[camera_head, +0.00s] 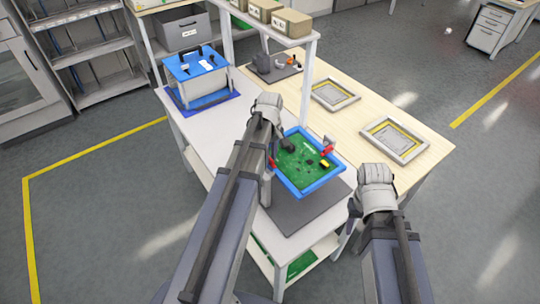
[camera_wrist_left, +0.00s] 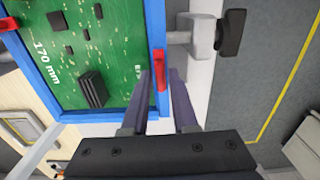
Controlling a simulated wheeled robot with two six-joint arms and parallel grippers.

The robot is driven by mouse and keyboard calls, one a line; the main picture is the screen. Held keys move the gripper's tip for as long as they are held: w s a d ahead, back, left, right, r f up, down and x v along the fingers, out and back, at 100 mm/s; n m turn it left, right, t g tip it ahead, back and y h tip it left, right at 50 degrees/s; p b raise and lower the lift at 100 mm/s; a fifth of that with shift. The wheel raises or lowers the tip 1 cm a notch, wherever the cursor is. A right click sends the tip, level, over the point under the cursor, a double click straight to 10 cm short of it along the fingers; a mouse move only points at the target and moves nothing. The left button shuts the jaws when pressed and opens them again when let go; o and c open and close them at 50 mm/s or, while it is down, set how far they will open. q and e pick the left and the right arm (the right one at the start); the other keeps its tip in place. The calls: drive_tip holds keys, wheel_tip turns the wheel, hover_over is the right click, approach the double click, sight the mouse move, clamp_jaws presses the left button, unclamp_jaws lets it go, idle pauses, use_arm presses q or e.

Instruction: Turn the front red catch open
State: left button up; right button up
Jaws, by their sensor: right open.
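The green circuit board (camera_head: 300,165) sits in a blue frame (camera_head: 312,190) on the trolley. One red catch (camera_head: 272,162) is at the frame's left side, beside my left gripper (camera_head: 278,155). Another red catch (camera_head: 328,150) is at the right side. In the left wrist view my left gripper (camera_wrist_left: 162,72) is open, its fingers on either side of a red catch (camera_wrist_left: 160,68) lying along the blue frame edge (camera_wrist_left: 156,25). Whether the fingers touch it I cannot tell. My right gripper (camera_head: 350,222) is near the trolley's front right, away from the board and largely hidden by its wrist.
The board lies on a dark grey mat (camera_head: 295,213). A wooden table (camera_head: 350,125) with two framed trays (camera_head: 335,95) adjoins on the right. A blue-and-white box (camera_head: 197,75) stands at the trolley's far end. White trolley top (camera_head: 228,120) between box and board is clear.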

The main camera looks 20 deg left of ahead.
sight(270, 158)
use_arm(q)
drive_tip(key=shift+o, duration=0.9)
drive_tip(key=shift+r, duration=0.1)
wheel_tip(270, 158, up, 8)
drive_tip(key=p, duration=0.8)
drive_tip(key=shift+f, duration=0.25)
drive_tip(key=s+d+f+m+b, duration=0.1)
drive_tip(key=s+d+m, duration=0.1)
drive_tip(key=d, duration=0.2)
drive_tip(key=s+d+f+m+b, duration=0.1)
drive_tip(key=s+d+m+b, duration=0.1)
drive_tip(key=d+m, duration=0.1)
drive_tip(key=s+d+f+m+b, duration=0.1)
drive_tip(key=s+d+f+m, duration=0.1)
drive_tip(key=d, duration=0.3)
drive_tip(key=shift+s+d+y, duration=0.1)
drive_tip(key=shift+s+y, duration=0.05)
drive_tip(key=shift+y, duration=0.15)
drive_tip(key=s+d+f+m+b, duration=0.3)
drive_tip(key=s+d+m, duration=0.5)
drive_tip(key=d, duration=0.1)
drive_tip(key=shift+s+m+y, duration=0.15)
drive_tip(key=shift+m+y, duration=0.15)
drive_tip(key=shift+m, duration=0.1)
